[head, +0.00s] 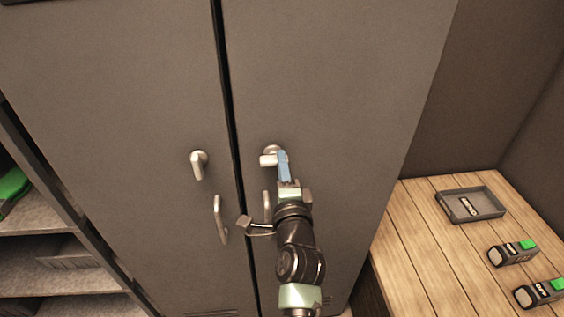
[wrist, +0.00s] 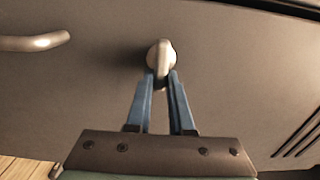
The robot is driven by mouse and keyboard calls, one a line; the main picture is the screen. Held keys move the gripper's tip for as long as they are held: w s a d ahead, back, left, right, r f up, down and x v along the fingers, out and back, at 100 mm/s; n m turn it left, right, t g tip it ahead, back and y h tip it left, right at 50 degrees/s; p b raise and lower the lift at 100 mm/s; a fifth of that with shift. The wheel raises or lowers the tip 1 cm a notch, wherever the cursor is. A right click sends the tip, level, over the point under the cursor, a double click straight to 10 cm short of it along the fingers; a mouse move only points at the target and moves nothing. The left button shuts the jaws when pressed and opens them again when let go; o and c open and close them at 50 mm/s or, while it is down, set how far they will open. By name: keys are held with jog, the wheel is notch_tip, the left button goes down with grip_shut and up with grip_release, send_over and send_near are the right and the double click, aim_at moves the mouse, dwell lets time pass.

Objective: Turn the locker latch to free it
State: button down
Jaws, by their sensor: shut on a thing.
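The locker has two grey doors, each with a metal latch. The latch on the right door (head: 267,160) has its lever lying sideways, its visible end towards the left. It also shows in the wrist view (wrist: 161,56), in front of the fingers. My gripper (head: 282,154) is at this latch, its blue fingers on the lever. In the wrist view the fingertips (wrist: 161,78) lie on either side of the lever, shut on it. The left door's latch (head: 198,164) hangs with its lever pointing down. Both doors look closed.
Below the latches are pull handles, one on the left door (head: 220,219) and one on the right door (head: 267,206), partly hidden by my arm. A wooden table (head: 420,240) at right carries a grey tray (head: 480,205) and two green-marked devices (head: 512,253). Shelves (head: 50,245) stand at left.

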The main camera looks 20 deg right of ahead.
dwell(0.4)
jog(key=c, duration=0.8)
grip_release()
jog(key=v, duration=1.3)
